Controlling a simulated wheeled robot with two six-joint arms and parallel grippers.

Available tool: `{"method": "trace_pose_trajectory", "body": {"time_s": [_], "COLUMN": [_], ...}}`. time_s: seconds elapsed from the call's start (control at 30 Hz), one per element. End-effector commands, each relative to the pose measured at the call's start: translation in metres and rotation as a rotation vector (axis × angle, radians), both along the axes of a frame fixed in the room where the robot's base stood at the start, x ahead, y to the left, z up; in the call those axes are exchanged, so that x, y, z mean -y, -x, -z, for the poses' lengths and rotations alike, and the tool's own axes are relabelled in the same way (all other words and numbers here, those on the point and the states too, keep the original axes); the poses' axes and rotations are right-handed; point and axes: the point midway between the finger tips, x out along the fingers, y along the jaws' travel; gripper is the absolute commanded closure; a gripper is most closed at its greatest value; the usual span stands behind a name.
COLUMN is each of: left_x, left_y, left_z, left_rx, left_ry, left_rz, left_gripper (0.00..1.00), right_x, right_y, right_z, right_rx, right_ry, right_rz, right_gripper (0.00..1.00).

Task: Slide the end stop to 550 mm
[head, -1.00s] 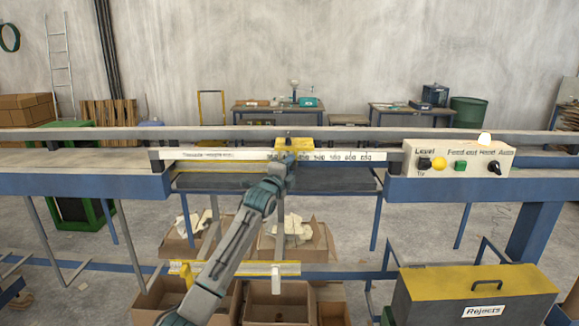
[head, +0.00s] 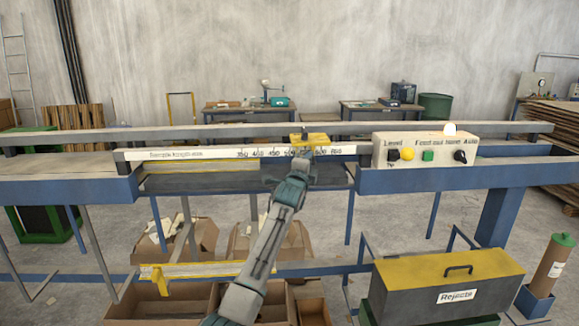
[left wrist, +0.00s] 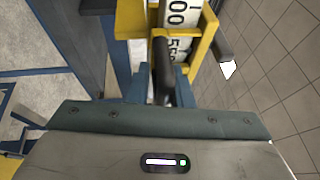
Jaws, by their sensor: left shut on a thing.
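The yellow end stop (head: 316,139) sits on the white length scale (head: 215,153) of the rail. In the head view it stands over the labels between about 500 and 600. In the left wrist view, the yellow frame of the stop (left wrist: 203,48) surrounds part of the scale, with a "00" and a partly covered number that looks like 550. My left gripper (left wrist: 160,88) is shut on the dark handle (left wrist: 161,55) of the stop. In the head view the left gripper (head: 301,165) is just below the stop, hiding part of the scale. My right gripper is not in view.
A control box (head: 425,151) with a yellow button, a green button and dark knobs stands right of the scale. A yellow-topped rejects bin (head: 445,285) stands at lower right. Open cardboard boxes (head: 180,305) lie beneath the rail. The scale between stop and control box looks clear.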

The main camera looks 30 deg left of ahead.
Motion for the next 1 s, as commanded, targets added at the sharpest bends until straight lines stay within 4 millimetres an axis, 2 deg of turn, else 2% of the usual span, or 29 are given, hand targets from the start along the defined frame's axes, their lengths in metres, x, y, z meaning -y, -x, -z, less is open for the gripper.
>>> {"method": "trace_pose_trajectory", "body": {"time_s": [0.03, 0.33, 0.37, 0.4, 0.43, 1.0], "left_x": [0.0024, 0.0028, 0.0029, 0.0029, 0.0028, 0.0035], "left_y": [-0.0009, -0.0012, -0.0012, -0.0012, -0.0012, 0.0019], "left_z": [-0.0095, -0.0115, -0.0116, -0.0116, -0.0114, -0.0021], "left_rx": [0.017, 0.019, 0.020, 0.019, 0.018, 0.007], "left_ry": [-0.005, -0.006, -0.006, -0.006, -0.005, -0.002], "left_rz": [0.001, 0.000, 0.000, 0.000, 0.000, 0.000], "left_gripper": [1.00, 1.00, 0.77, 0.69, 0.66, 0.66], "right_x": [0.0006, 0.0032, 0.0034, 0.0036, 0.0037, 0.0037], "right_y": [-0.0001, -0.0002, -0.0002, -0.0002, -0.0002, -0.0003], "right_z": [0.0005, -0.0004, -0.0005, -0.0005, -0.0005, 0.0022], "right_rx": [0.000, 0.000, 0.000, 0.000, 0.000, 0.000], "right_ry": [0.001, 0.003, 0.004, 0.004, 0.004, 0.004], "right_rz": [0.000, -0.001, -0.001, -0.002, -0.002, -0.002], "right_gripper": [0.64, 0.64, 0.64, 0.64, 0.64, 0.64]}}
